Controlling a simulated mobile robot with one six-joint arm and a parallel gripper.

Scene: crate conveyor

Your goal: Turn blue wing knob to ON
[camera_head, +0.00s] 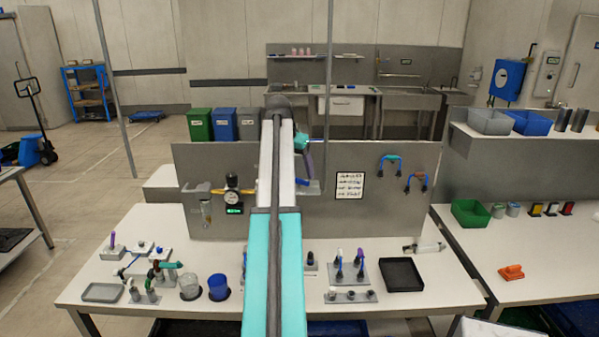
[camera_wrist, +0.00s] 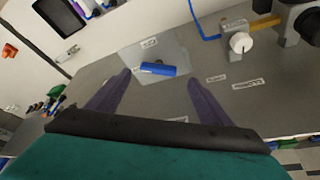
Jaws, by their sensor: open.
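The blue wing knob (camera_wrist: 157,69) sits on a light grey plate (camera_wrist: 165,47) on the grey panel in the wrist view. Its wing lies nearly level across that picture, tilted slightly. Small labels sit around it, too small to read surely. My gripper (camera_wrist: 158,77) is open, with one purple finger on each side of the knob in the picture. Both fingers look apart from it; the remaining depth is unclear.
A white round knob (camera_wrist: 241,43) and a dark gauge (camera_wrist: 312,25) are beside the plate in the wrist view. Cups, fixtures and a black tray (camera_head: 401,274) stand on the bench below.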

